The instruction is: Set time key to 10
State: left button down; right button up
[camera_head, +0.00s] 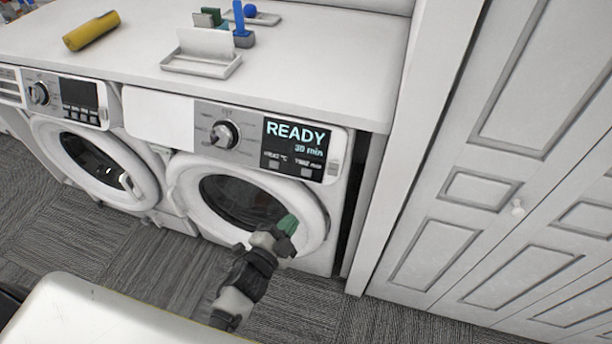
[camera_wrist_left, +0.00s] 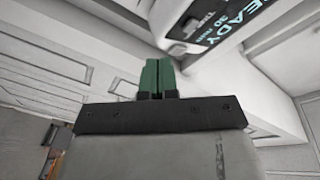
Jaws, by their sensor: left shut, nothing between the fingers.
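The right-hand machine's panel (camera_head: 295,149) reads READY and 30 min in the head view. Below the text are two small keys, a heat key (camera_head: 275,163) on the left and the time key (camera_head: 306,171) on the right. The panel also shows at the top of the left wrist view (camera_wrist_left: 222,22). My left gripper (camera_head: 289,222) is in front of this machine's round door, below the panel and apart from the keys. Its green fingers (camera_wrist_left: 157,77) are closed together with nothing between them. My right gripper is not in view.
A round dial (camera_head: 224,135) sits left of the panel. A second machine (camera_head: 91,145) stands at the left. The white top (camera_head: 330,60) carries a yellow roll (camera_head: 91,31) and a tray (camera_head: 202,64). White cabinet doors (camera_head: 500,190) stand at the right.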

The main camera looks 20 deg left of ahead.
aim_at(306, 173)
pick_arm(q)
notch_tip(306, 173, up, 10)
jog(key=m+t+h+b, duration=0.1)
jog(key=m+t+h, duration=0.1)
jog(key=m, duration=0.2)
jog(key=shift+w+d+t+h, duration=0.3)
jog(key=shift+w, duration=0.05)
jog(key=shift+f, duration=0.1)
jog(key=w+f+b, duration=0.4)
jog(key=w, duration=0.4)
jog(key=shift+d+b, duration=0.15)
jog(key=shift+b, duration=0.25)
dwell(1.2)
jog(key=shift+w+f, duration=0.2)
jog(key=shift+w, duration=0.15)
